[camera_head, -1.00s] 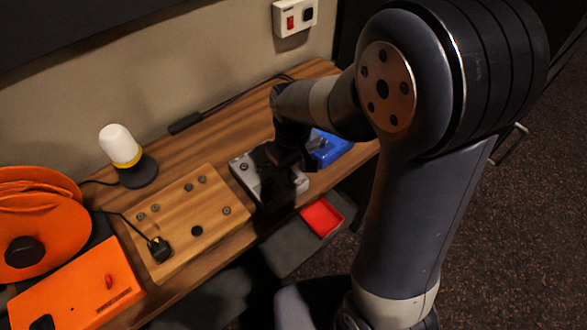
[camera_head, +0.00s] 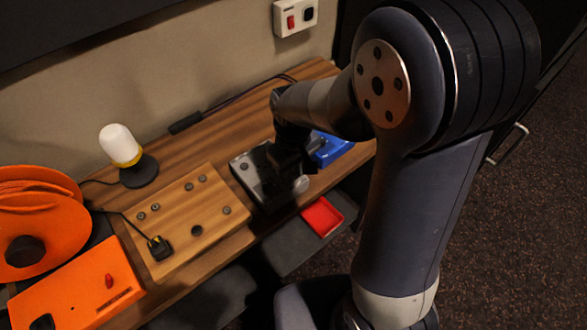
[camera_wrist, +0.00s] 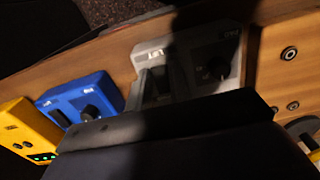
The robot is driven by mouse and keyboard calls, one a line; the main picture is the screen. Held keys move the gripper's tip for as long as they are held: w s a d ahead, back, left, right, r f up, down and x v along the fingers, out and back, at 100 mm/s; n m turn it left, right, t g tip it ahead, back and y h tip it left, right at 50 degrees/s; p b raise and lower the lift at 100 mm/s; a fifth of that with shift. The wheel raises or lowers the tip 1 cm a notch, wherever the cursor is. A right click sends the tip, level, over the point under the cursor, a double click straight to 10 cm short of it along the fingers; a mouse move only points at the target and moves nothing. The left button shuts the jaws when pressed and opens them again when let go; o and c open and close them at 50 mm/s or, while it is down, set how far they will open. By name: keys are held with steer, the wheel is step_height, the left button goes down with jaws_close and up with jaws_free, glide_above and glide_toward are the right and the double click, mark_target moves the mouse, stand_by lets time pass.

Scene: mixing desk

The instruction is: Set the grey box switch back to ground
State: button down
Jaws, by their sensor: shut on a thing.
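The grey box (camera_head: 243,170) sits on the wooden desk, between the wooden board and the blue box, with my gripper (camera_head: 283,180) down over its right part. In the wrist view the grey box (camera_wrist: 190,48) is partly in shadow. My gripper's black body (camera_wrist: 165,130) covers the lower part of that view and hides the near side of the box. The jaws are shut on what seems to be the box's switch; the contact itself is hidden.
A blue box (camera_head: 330,147) is close on the right, with a yellow box (camera_wrist: 28,130) beyond it in the wrist view. A wooden board (camera_head: 180,235) with a plug is on the left.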

steer(key=shift+r, duration=0.1)
steer(key=shift+w+a+r+g+h+p, duration=0.15)
steer(key=shift+g+p, duration=0.1)
steer(key=shift+p, duration=0.3)
steer(key=shift+d+r+g+h+p, duration=0.15)
steer(key=shift+g+p, duration=0.1)
steer(key=shift+p, duration=0.25)
steer(key=shift+w+a+f+g+h+p, duration=0.25)
steer(key=shift+g+h+p, duration=0.25)
steer(key=shift+g+p, duration=0.35)
steer(key=c, duration=1.3)
jaws_free()
steer(key=b+v, duration=0.1)
steer(key=v, duration=0.9)
steer(key=shift+r, duration=0.4)
